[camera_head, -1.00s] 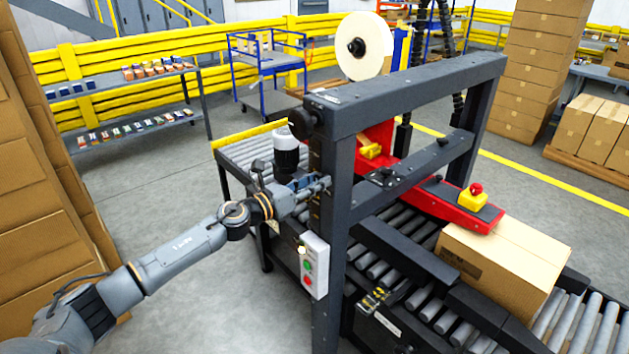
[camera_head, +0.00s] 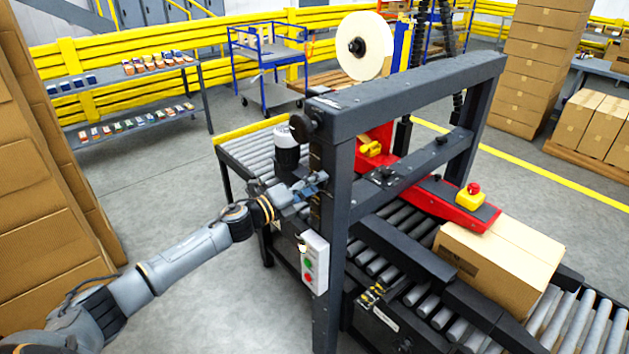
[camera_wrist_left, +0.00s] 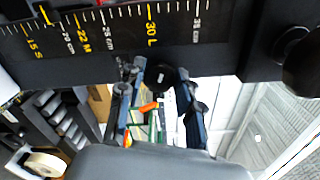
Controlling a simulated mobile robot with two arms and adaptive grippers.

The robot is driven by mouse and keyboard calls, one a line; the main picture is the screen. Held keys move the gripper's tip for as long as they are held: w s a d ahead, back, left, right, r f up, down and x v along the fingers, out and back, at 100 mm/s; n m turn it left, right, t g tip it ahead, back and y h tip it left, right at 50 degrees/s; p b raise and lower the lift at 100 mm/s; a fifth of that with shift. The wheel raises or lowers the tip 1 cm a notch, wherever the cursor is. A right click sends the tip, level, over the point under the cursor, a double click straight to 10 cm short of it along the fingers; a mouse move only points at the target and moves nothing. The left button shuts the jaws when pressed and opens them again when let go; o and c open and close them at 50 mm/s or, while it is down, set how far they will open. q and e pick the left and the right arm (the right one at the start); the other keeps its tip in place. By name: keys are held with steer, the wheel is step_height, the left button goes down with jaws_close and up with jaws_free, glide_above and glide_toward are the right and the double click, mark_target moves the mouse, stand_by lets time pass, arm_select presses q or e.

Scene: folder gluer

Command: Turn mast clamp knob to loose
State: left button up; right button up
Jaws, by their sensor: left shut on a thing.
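The mast clamp knob (camera_wrist_left: 163,77) is a small dark round knob in the left wrist view, in front of the mast with the printed scale (camera_wrist_left: 95,30). My left gripper (camera_wrist_left: 160,88) has one finger on each side of it and is shut on it. In the head view my left gripper (camera_head: 318,183) is at the near post of the dark grey machine frame (camera_head: 338,190). There the fingers and post hide the held knob. My right gripper is not in view.
Another, larger black knob (camera_head: 303,122) sits higher on the same post. A control box (camera_head: 314,262) with green and red buttons hangs just below my gripper. A white-topped motor (camera_head: 287,148) stands close behind my wrist. A carton (camera_head: 497,262) lies on the rollers.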

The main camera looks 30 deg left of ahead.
arm_select(q)
steer(key=shift+a+n+p, duration=0.1)
steer(key=shift+n+p, duration=0.65)
steer(key=shift+n, duration=1.45)
steer(key=o, duration=1.1)
steer(key=shift+s+f, duration=0.1)
steer(key=v, duration=1.1)
steer(key=shift+s+a, duration=0.15)
steer(key=shift+s, duration=0.25)
